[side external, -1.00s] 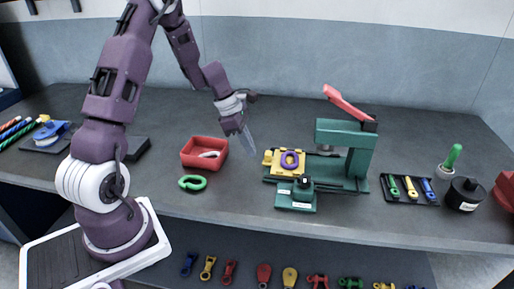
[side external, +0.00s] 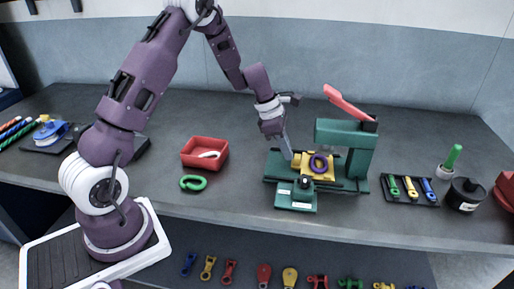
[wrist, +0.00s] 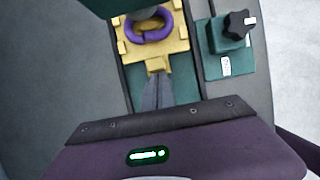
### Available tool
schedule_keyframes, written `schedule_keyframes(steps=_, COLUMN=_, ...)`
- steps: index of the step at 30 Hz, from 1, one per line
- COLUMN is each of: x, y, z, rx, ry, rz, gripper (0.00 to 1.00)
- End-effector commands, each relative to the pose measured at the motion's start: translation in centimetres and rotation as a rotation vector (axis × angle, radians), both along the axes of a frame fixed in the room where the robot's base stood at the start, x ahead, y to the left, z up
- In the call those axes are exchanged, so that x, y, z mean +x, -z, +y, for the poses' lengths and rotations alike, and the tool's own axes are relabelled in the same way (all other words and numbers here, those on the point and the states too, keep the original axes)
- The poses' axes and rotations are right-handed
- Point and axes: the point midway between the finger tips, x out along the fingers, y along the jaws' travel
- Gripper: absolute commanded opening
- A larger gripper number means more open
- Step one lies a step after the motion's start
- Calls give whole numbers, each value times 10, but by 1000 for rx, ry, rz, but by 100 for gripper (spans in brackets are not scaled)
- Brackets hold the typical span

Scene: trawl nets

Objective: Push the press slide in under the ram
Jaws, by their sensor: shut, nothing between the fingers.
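The yellow press slide (side external: 310,174) lies on the green rail of the press base (side external: 276,167), with a purple ring (side external: 318,163) on top. It also shows in the wrist view (wrist: 151,35), its far end at the edge of the green ram body (wrist: 120,4). The green press head (side external: 340,132) with its red lever (side external: 347,103) stands at the right of the slide. My gripper (side external: 288,154) is shut and empty, its tips at the slide's left end tab. In the wrist view the fingertips (wrist: 157,78) meet or nearly meet the tab.
A green block with a black knob (side external: 296,195) sits in front of the rail. A red tray (side external: 204,153) and green ring (side external: 193,183) lie to the left. A tool rack (side external: 410,190) and black pot (side external: 464,194) stand to the right.

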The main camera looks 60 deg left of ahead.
Motion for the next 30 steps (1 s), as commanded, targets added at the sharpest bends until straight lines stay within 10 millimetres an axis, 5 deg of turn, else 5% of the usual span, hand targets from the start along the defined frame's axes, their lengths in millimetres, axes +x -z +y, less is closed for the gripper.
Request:
schedule_keyframes(steps=15, x=13, y=-1, z=-16, rx=-7, ry=6, rz=-4, gripper=0)
schedule_keyframes(steps=22, x=-17, y=0, z=19, rx=0, ry=-9, rz=1, gripper=0)
schedule_keyframes(steps=30, x=-38, y=-69, z=41, rx=8, ry=-5, rz=-3, gripper=0)
